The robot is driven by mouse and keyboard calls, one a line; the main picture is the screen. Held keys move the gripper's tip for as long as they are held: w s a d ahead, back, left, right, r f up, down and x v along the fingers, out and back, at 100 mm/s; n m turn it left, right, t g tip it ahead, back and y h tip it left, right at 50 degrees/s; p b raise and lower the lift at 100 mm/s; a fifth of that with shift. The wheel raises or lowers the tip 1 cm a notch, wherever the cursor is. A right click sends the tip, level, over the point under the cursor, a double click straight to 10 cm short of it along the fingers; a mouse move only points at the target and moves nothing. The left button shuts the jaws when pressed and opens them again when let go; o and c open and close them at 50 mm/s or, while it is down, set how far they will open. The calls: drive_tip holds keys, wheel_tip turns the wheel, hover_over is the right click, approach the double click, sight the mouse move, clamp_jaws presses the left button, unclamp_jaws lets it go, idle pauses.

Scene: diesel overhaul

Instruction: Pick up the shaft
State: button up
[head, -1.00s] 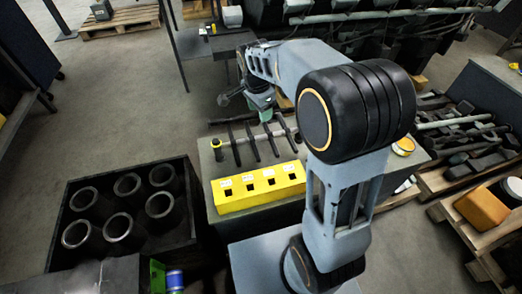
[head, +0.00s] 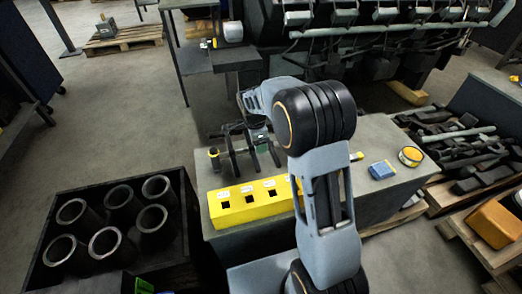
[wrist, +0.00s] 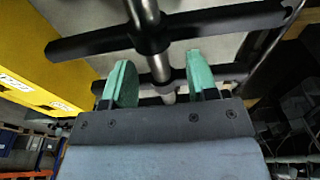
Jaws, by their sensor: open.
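The shaft (wrist: 159,68) is a grey metal rod with dark arms and collars crossing it, seen close up in the wrist view. In the head view its dark arms (head: 232,152) lie on the workbench, behind the yellow block. My gripper (wrist: 158,62) is open. Its two green fingers stand on either side of the rod, between two of the cross arms, with gaps showing. In the head view my gripper (head: 258,136) is over the shaft, and my arm hides the shaft's right part.
A yellow block with square holes (head: 255,202) lies on the workbench (head: 385,150). A blue box (head: 382,170) and a round yellow tin (head: 410,156) are at right. A dark crate (head: 184,215) of cylinder liners stands left. A large engine (head: 375,40) is behind.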

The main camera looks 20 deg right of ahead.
drive_tip(key=shift+s+d+f+b, duration=0.15)
drive_tip(key=shift+f+b, duration=0.15)
drive_tip(key=shift+f, duration=0.55)
drive_tip(key=shift+w+d+f+b, duration=0.1)
drive_tip(key=shift+f+b, duration=0.15)
drive_tip(key=shift+f, duration=0.65)
drive_tip(key=shift+s+d+f+b, duration=0.15)
drive_tip(key=shift+f+b, duration=0.15)
drive_tip(key=shift+f, duration=0.55)
drive_tip(key=shift+w, duration=0.1)
drive_tip(key=shift+c, duration=0.3)
clamp_jaws()
drive_tip(key=shift+r, duration=0.15)
